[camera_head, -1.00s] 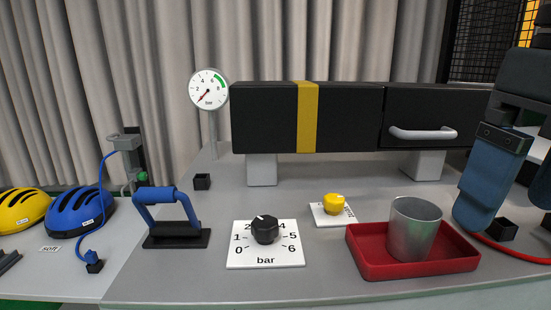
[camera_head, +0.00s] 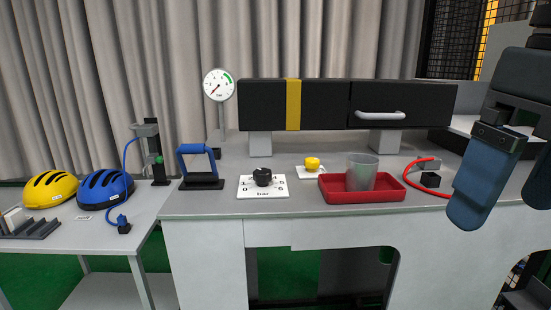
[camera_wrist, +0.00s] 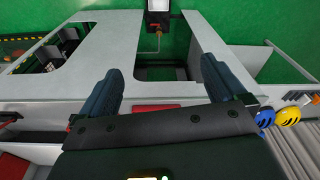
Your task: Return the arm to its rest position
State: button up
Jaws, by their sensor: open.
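My gripper (camera_wrist: 160,90) shows in the wrist view with its two blue fingers spread apart and nothing between them. The far finger is mostly hidden in the head view.
On the bench are a red tray (camera_head: 355,196) holding a grey cup (camera_head: 362,172), a black dial (camera_head: 263,177), a yellow knob (camera_head: 312,163) and a blue lever (camera_head: 198,160). A black housing (camera_head: 330,104) stands behind. Yellow (camera_head: 50,188) and blue (camera_head: 104,187) helmets lie on the left table.

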jog(key=w+a+f+m+t+y, duration=0.1)
jog(key=w+a+m+t+y, duration=0.1)
jog(key=w+a+t+y, duration=0.4)
jog(key=w+a+f+m+t+y, duration=0.1)
jog(key=w+a+m+t+y, duration=0.1)
jog(key=w+a+t+y, duration=0.45)
jog(key=s+d+f+m+t+h, duration=0.25)
jog(key=s+f+h, duration=0.25)
jog(key=s+f, duration=0.5)
jog(key=s+d+f+m+t+h, duration=0.1)
jog(key=s+d+f+m+h, duration=0.4)
jog(key=f, duration=0.8)
jog(key=s+d+f+n+h, duration=0.1)
jog(key=s+n, duration=0.2)
jog(key=s, duration=0.4)
jog(key=s+d+f+n+g+h, duration=0.1)
jog(key=s+d+f+n, duration=0.1)
jog(key=s, duration=0.5)
jog(key=s+d+f+n+g+h, duration=0.1)
jog(key=s+f+n, duration=0.1)
jog(key=s+n, duration=0.2)
jog(key=s, duration=0.3)
jog(key=shift+s+d, duration=0.35)
jog(key=shift+d, duration=0.05)
